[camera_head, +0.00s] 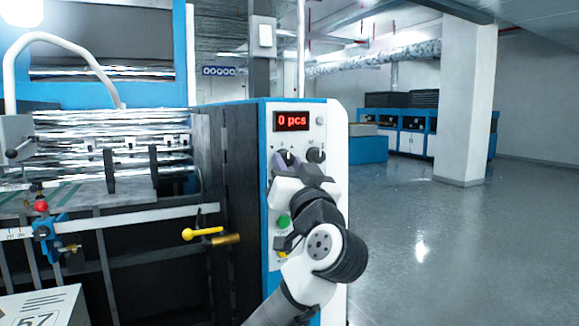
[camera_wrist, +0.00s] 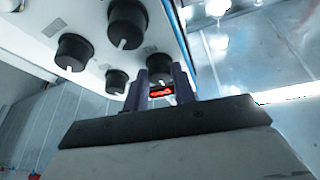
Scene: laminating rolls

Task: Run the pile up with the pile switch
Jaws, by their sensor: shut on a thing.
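The control panel (camera_head: 303,190) faces me on the end of the blue and black machine. A red display reading "0 pcs" (camera_head: 292,121) is at its top. My gripper (camera_head: 286,172) is at the left knob (camera_head: 283,157) below the display. In the wrist view, the fingers of my gripper (camera_wrist: 163,88) are shut on a black knob (camera_wrist: 159,65), which they partly hide. I take it as the pile switch, but its label is not readable. A second knob (camera_head: 316,155) is to the right. I cannot pick out the pile.
A green button (camera_head: 283,221) and a yellow button (camera_head: 283,254) sit lower on the panel, close to my arm. Other black knobs (camera_wrist: 73,52) are beside the fingers. A yellow-handled lever (camera_head: 202,233) juts out at left. The floor (camera_head: 440,240) at right is clear.

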